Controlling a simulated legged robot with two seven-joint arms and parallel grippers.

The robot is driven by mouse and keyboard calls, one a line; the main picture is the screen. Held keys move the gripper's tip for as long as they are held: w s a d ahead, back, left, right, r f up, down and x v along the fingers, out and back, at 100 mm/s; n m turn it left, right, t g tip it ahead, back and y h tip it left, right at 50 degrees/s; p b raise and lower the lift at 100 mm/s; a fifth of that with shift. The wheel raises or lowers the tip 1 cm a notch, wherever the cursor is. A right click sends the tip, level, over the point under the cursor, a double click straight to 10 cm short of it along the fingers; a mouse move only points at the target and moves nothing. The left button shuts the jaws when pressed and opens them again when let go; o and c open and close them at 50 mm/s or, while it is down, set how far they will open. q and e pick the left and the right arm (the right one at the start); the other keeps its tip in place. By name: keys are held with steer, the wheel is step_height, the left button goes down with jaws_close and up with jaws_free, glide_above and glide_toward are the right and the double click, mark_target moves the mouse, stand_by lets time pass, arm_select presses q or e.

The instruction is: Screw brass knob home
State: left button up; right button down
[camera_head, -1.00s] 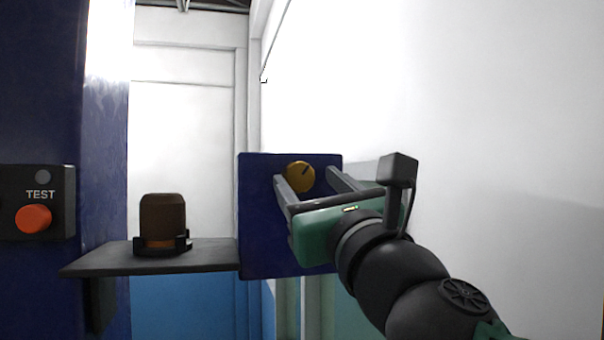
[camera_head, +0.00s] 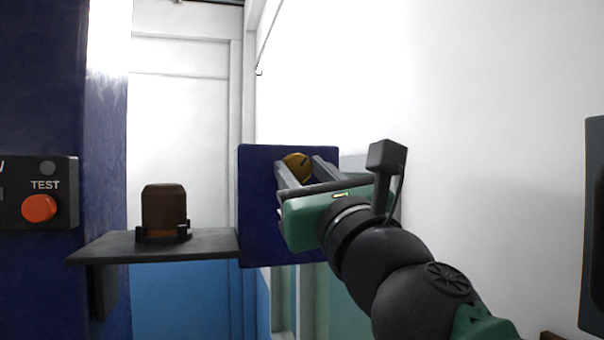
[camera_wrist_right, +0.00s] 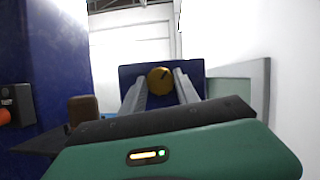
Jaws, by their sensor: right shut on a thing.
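The brass knob (camera_head: 297,164) is round and yellow-brown with a dark mark on its face. It sits at the front of a dark blue panel (camera_head: 257,215). My right gripper (camera_head: 300,169) reaches in from the lower right and is shut on the knob, one grey finger on each side. The right wrist view shows the knob (camera_wrist_right: 160,81) between the two fingertips, its dark mark slanting to the upper right. The knob's thread is hidden. My left gripper is not in view.
A brown-capped part (camera_head: 164,208) stands in a black holder on a dark shelf (camera_head: 105,249) left of the panel. A TEST box with an orange button (camera_head: 39,208) is on the blue column. A white wall (camera_head: 490,120) runs along the right. A dark object (camera_head: 594,250) cuts the right edge.

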steer(key=shift+w+a+f+m, duration=0.1)
steer(key=shift+f+m, duration=0.15)
steer(key=shift+m, duration=0.05)
steer(key=shift+f+m+h+b, duration=0.1)
steer(key=shift+m+h+b, duration=0.45)
steer(key=shift+m, duration=0.25)
steer(key=m+t+h, duration=0.1)
steer(key=m, duration=0.2)
steer(key=shift+a+h+b, duration=0.15)
steer(key=shift+h+b, duration=0.1)
steer(key=shift+b, duration=0.1)
steer(key=shift+m+h, duration=1.2)
steer(key=shift+m, duration=1.4)
steer(key=c, duration=1.3)
jaws_free()
steer(key=shift+o, duration=2)
steer(key=shift+w+a, duration=0.15)
steer(key=shift+w, duration=0.1)
